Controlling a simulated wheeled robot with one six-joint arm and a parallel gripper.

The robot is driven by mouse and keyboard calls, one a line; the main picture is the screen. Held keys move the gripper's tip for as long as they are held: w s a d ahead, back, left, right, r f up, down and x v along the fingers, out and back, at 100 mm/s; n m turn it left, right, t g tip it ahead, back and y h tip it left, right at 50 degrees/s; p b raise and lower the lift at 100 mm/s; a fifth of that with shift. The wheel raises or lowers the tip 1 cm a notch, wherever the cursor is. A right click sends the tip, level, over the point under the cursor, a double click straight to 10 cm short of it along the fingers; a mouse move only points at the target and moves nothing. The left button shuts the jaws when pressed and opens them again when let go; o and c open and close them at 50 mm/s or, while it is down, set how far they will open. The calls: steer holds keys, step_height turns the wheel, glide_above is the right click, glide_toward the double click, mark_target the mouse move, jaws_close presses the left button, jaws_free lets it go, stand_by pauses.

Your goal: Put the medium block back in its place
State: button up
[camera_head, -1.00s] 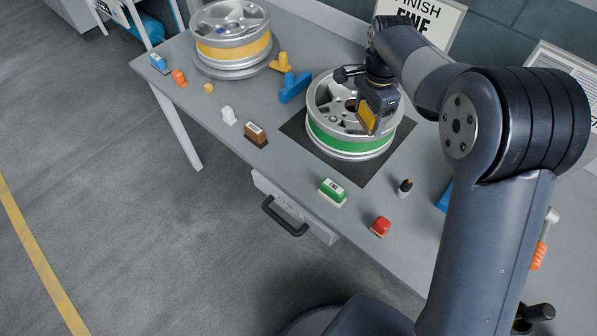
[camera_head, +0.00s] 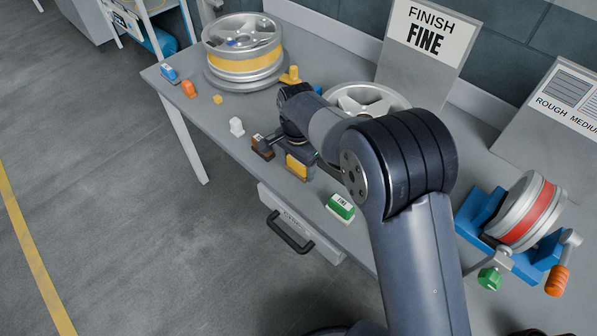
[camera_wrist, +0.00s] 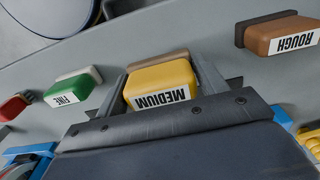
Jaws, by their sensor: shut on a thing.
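The yellow medium block (camera_head: 297,167) is in my gripper (camera_head: 298,160), over the front part of the table. In the wrist view the block (camera_wrist: 162,83), labelled MEDIUM, sits between the two fingers of my gripper (camera_wrist: 162,90), which is shut on it. The label reads upside down there. The block is between the brown ROUGH block (camera_wrist: 285,36) and the green FINE block (camera_wrist: 72,88). I cannot tell whether it touches the table; its underside is hidden.
In the head view the brown block (camera_head: 262,146) is just left of my gripper and the green block (camera_head: 341,206) right of it. A silver wheel (camera_head: 365,97) is behind, partly hidden by my arm. A yellow-banded wheel (camera_head: 242,60) stands at the back left, a red-banded one (camera_head: 530,212) at right.

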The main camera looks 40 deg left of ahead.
mark_target(299, 173)
steer(key=shift+f, duration=1.9)
steer(key=shift+f, duration=0.2)
steer(key=o, duration=1.1)
steer(key=shift+c, duration=0.2)
step_height(299, 173, up, 12)
steer(key=shift+r+b, duration=0.2)
steer(key=shift+b, duration=0.3)
